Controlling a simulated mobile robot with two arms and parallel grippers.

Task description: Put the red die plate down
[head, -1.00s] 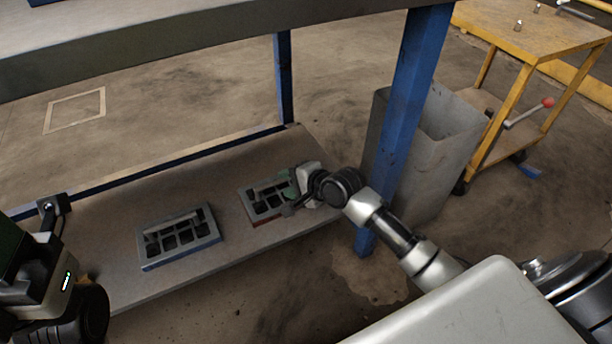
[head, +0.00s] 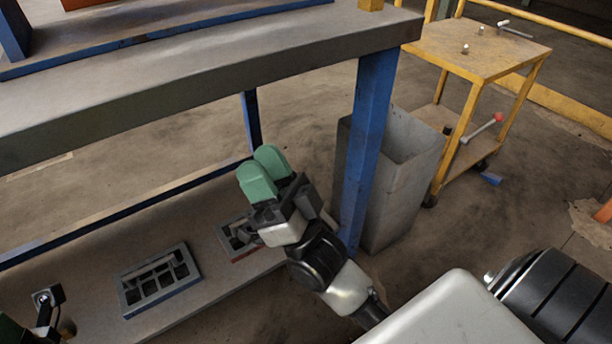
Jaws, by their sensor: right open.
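The red die plate (head: 238,234), a grey grid-like plate with a red lower edge, lies flat on the lower shelf (head: 195,225). My right gripper (head: 263,173) is open and empty, its green fingertips pointing up and left, above the shelf. It and its wrist hide the right part of the red plate. No contact between gripper and plate shows.
A blue-edged die plate (head: 158,280) lies on the shelf left of the red one. A blue post (head: 367,140) and a grey bin (head: 403,170) stand right of my gripper. A yellow cart (head: 480,50) stands at the back right.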

